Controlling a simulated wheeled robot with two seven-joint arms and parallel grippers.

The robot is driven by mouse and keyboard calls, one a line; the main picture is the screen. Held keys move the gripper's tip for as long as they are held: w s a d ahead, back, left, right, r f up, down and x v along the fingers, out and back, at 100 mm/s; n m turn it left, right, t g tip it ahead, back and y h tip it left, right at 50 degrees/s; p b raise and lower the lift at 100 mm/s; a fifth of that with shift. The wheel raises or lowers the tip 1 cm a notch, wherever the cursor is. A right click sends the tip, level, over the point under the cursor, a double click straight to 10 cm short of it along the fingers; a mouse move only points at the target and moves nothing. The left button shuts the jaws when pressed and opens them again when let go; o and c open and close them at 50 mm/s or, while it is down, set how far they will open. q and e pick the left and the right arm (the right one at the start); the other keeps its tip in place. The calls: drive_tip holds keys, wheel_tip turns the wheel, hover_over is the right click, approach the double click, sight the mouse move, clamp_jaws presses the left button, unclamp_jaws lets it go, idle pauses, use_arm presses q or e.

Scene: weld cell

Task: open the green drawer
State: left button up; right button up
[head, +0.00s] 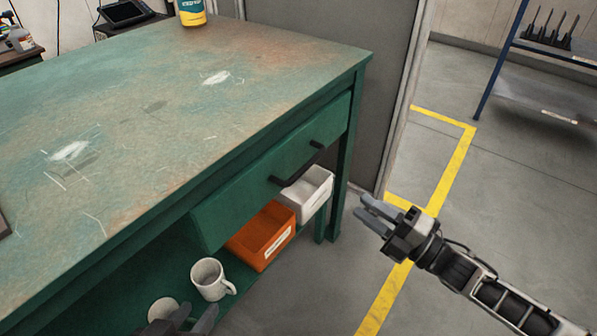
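The green drawer (240,192) sits under the worn green bench top in the head view. Its front lies close under the top's edge, and I see no clear gap behind it. A black bar handle (298,165) is fixed to the front. My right gripper (369,211) is to the right of the drawer and handle, over the floor, with its two fingers apart and nothing between them. My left gripper (190,318) shows only partly at the bottom edge, near the mug and below the drawer's left end. Its dark fingertips look apart and empty.
On the shelf below are an orange bin (262,236), a white bin (313,194), a white mug (211,279) and a pale round object (163,309). A yellow bottle (191,12) stands on the bench top (150,150). A blue-framed rack (499,60) is at right; the floor between is clear.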

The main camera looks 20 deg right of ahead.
sight(306, 164)
drive_tip(key=shift+n, duration=0.3)
drive_tip(key=b+x, duration=0.2)
drive_tip(key=x, duration=1.3)
drive_tip(key=shift+w+a+r, duration=0.2)
use_arm(q)
drive_tip(key=shift+w+d+r+t+h, duration=0.1)
drive_tip(key=shift+d+r+t+h, duration=0.05)
drive_tip(key=shift+d+r+t, duration=0.2)
drive_tip(key=shift+d+r+t+h, duration=0.15)
drive_tip(key=shift+r+t, duration=0.1)
drive_tip(key=shift+r, duration=0.2)
drive_tip(key=shift+f, duration=0.1)
use_arm(e)
clamp_jaws()
